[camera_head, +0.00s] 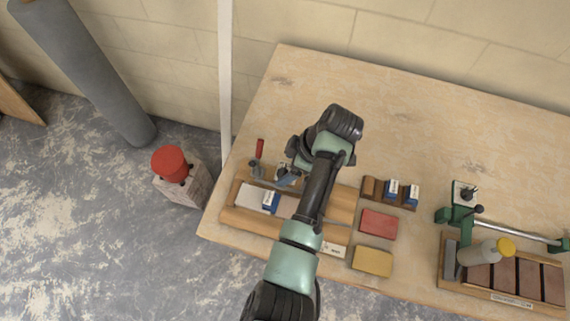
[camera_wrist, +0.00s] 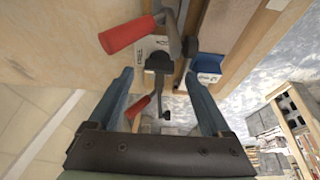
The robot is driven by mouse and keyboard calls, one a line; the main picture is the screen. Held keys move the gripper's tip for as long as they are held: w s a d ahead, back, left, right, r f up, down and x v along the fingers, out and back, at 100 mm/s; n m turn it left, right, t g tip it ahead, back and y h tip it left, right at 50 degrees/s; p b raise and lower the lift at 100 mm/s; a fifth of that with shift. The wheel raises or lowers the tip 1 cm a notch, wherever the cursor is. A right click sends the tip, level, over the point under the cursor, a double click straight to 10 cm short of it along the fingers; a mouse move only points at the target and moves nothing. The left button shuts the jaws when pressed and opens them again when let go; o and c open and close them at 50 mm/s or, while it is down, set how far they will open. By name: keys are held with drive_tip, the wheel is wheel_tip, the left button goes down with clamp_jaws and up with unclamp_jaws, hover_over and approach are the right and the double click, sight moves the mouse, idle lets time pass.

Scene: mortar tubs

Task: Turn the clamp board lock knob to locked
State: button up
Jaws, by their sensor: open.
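A black knob (camera_wrist: 159,62) shows between my fingers in the wrist view, in front of a white plate (camera_wrist: 148,43) lettered FREE. The plate's other wording is partly hidden, and I cannot tell the knob's exact setting. My gripper (camera_wrist: 160,78) is open, with one finger on each side of the knob; contact is not visible. A red-handled clamp lever (camera_wrist: 126,34) is at upper left, and another red handle (camera_wrist: 137,107) is below. In the head view my gripper (camera_head: 287,174) is over the back left of the wooden clamp board (camera_head: 240,218), near the red handle (camera_head: 260,148).
A blue-and-white block (camera_head: 270,200) lies on the board. A small wooden rack (camera_head: 376,188), a red pad (camera_head: 378,223) and a yellow pad (camera_head: 372,261) are to its right. The table's back is clear.

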sight(283, 172)
drive_tip(key=shift+x, duration=1.05)
clamp_jaws()
